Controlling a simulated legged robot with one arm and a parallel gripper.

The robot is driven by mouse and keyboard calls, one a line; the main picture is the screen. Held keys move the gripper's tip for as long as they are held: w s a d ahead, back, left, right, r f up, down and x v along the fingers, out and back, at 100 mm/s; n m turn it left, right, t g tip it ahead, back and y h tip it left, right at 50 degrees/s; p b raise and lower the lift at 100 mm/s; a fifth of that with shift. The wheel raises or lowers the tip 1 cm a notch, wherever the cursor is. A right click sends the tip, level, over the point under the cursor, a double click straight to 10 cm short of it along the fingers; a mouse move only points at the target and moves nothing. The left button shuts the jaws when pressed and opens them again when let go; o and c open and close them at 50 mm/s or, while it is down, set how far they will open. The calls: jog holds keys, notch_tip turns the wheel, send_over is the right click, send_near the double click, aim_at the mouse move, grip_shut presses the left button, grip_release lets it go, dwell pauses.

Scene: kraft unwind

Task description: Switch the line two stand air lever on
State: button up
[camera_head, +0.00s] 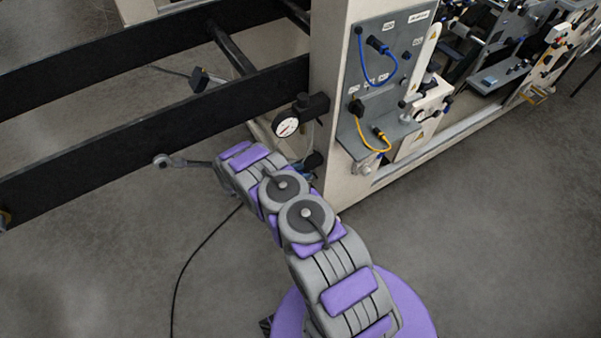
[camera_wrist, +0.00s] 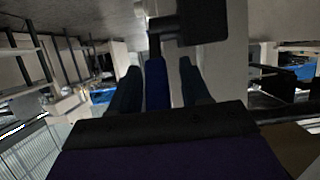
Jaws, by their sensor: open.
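In the wrist view, my gripper (camera_wrist: 159,68) has its two dark fingers apart. A dark blue bar (camera_wrist: 156,88), which looks like the air lever's handle, stands between the fingers. I cannot tell whether either finger touches it. A black block (camera_wrist: 190,27) shows just beyond the fingertips. In the head view, a small dark fitting (camera_head: 314,160) sits low on the cream stand, below the round gauge (camera_head: 286,127), partly behind my arm. My gripper is not clearly seen there. The lever's on or off position cannot be read.
The cream stand (camera_head: 335,100) carries a grey panel (camera_head: 396,45) with blue and yellow cables. The floor (camera_head: 480,260) is clear on the right.

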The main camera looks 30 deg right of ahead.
jog(key=shift+c, duration=0.4)
grip_shut()
jog(key=shift+r, duration=0.1)
